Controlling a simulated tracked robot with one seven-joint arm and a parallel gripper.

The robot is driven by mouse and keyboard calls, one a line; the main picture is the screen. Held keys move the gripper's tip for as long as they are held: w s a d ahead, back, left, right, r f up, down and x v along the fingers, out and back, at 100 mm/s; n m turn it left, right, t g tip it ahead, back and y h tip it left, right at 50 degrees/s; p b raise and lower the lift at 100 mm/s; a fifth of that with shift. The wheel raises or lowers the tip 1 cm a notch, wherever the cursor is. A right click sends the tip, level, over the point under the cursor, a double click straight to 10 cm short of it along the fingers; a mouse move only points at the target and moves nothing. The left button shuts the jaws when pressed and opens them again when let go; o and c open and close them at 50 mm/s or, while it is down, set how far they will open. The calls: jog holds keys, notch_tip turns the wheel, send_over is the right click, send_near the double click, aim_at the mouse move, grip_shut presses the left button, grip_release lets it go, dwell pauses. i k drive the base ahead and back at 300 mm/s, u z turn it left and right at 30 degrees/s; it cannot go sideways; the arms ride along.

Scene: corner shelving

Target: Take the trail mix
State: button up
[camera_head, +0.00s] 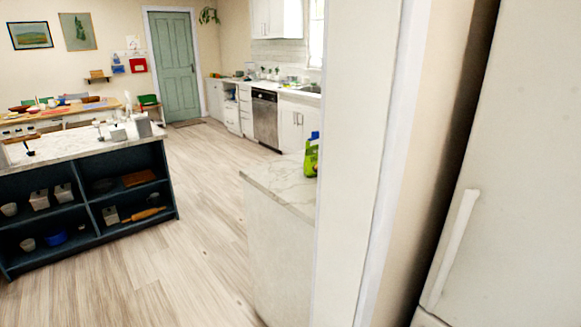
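A bright green package (311,160) stands near the far end of the pale marble counter (283,182), right of the middle of the view. It looks like a bag with some blue at its top. The wall edge to its right partly hides it. Its label is too small to read, so I cannot tell whether it is the trail mix. No other thing is clearly the trail mix. My gripper is not in view.
A white wall end (358,160) and a white fridge door (515,190) with a handle fill the right side. A dark blue island (88,190) with open shelves stands at left. Clear wooden floor (195,215) lies between the island and the counter. A green door (174,68) is at the back.

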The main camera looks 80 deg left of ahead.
aim_at(311, 158)
jog(key=u, duration=0.35)
jog(key=i, duration=0.25)
jog(key=u, duration=2.4)
jog(key=i, duration=0.55)
jog(key=z, duration=0.2)
jog(key=k, duration=0.45)
jog(key=u, duration=0.2)
jog(key=i, duration=0.45)
jog(key=z, duration=0.5)
jog(key=k, duration=0.15)
jog(key=u, duration=0.4)
